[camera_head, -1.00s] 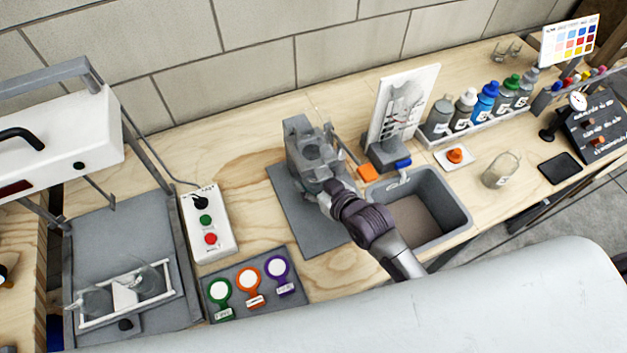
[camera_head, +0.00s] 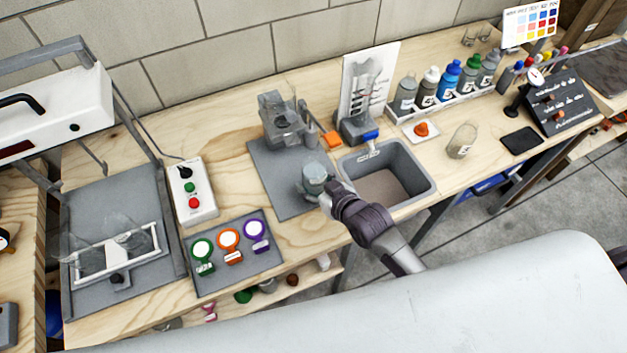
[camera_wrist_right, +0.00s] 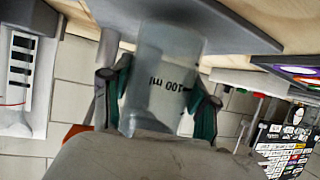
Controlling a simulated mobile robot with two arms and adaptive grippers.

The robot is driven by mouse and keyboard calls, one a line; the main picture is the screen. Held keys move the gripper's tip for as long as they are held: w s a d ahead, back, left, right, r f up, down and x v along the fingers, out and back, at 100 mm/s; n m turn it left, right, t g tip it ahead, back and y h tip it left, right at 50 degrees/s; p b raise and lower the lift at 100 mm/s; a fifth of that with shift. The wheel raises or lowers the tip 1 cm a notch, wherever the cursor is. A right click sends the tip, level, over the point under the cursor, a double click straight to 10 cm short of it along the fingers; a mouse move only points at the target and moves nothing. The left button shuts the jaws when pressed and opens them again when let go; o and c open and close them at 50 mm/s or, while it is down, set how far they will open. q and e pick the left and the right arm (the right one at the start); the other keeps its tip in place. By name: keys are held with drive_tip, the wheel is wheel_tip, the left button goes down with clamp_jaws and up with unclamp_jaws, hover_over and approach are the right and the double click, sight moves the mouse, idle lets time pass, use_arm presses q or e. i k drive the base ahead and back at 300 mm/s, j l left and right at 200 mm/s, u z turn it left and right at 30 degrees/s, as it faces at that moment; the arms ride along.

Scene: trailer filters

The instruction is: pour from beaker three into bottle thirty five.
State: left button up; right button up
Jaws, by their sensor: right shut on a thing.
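My right gripper (camera_head: 322,190) is shut on a clear beaker (camera_head: 314,174) above the grey mat, left of the sink. In the right wrist view the gripper's green-padded fingers (camera_wrist_right: 160,100) flank the beaker (camera_wrist_right: 170,45), which bears an inverted "100 ml" mark. Its number and contents cannot be made out. A clear glass bottle (camera_head: 463,141) stands upright on the bench right of the sink. Several capped bottles (camera_head: 449,80) stand in a white rack at the back. Their labels are too small to read, so I cannot tell which is bottle thirty five. My left gripper is not in view.
A grey device (camera_head: 280,120) with a clear vessel stands behind the mat (camera_head: 262,160). The sink (camera_head: 425,192) is just right of my gripper. Flasks lie in a white frame (camera_head: 77,282) at left. A button box (camera_head: 191,194) and coloured discs (camera_head: 228,238) are nearer.

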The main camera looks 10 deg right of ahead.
sight(464, 138)
drive_tip(key=k+l, duration=0.15)
drive_tip(key=k, duration=0.15)
drive_tip(key=k+l, duration=0.15)
drive_tip(key=k, duration=0.15)
drive_tip(key=i+l+u, duration=0.15)
drive_tip(key=l, duration=0.9)
drive_tip(key=i+l+u, duration=0.15)
drive_tip(key=l, duration=0.95)
drive_tip(key=k, duration=0.05)
